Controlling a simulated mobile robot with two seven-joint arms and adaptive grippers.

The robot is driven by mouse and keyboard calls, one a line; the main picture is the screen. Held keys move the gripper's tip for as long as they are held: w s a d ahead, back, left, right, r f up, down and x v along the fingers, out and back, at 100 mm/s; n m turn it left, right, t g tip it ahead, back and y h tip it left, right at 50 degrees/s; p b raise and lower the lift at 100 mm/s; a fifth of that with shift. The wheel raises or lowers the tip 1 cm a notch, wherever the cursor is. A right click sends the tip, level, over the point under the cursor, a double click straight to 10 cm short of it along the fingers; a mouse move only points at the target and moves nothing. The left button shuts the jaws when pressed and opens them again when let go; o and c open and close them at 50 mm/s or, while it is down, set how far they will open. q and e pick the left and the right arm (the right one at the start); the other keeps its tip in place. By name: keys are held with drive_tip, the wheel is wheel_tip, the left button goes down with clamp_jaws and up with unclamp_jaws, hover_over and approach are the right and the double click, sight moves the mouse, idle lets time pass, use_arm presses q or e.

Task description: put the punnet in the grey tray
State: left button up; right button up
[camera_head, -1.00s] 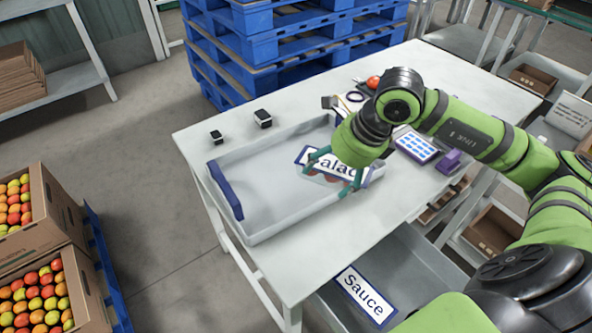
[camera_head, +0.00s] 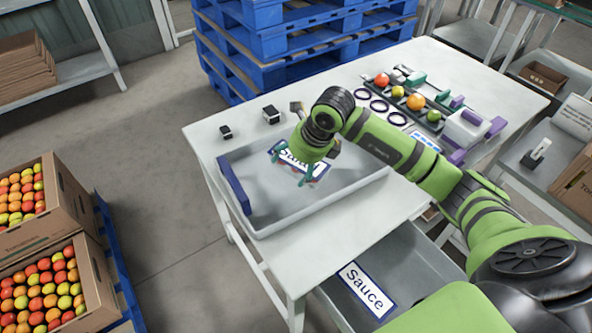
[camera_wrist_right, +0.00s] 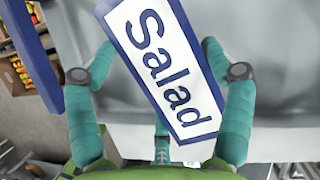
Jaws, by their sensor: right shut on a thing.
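The punnet (camera_head: 287,157) carries a white, blue-edged label reading "Salad". In the wrist view the label (camera_wrist_right: 163,65) lies slanted between the fingers, and most of the punnet's body is hidden. My right gripper (camera_head: 313,171) is shut on the punnet, with its green fingers on either side. The grey tray (camera_head: 264,203) is long and shallow, with a blue bar on its left end, and sits on the white table. The punnet is within the tray's outline, toward its far side. I cannot tell whether it touches the tray's floor. My left gripper is out of view.
Two small black blocks (camera_head: 271,115) stand behind the tray. Several dark rings (camera_head: 379,106) and a rack with round fruit (camera_head: 415,102) lie to the right. A grey bin labelled "Sauce" (camera_head: 366,288) is below the table's front edge. The tray's left part is clear.

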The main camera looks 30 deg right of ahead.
sight(296, 173)
drive_tip(key=shift+f, duration=1.85)
drive_tip(key=shift+f, duration=0.1)
drive_tip(key=o, duration=1.1)
drive_tip(key=v, duration=1.2)
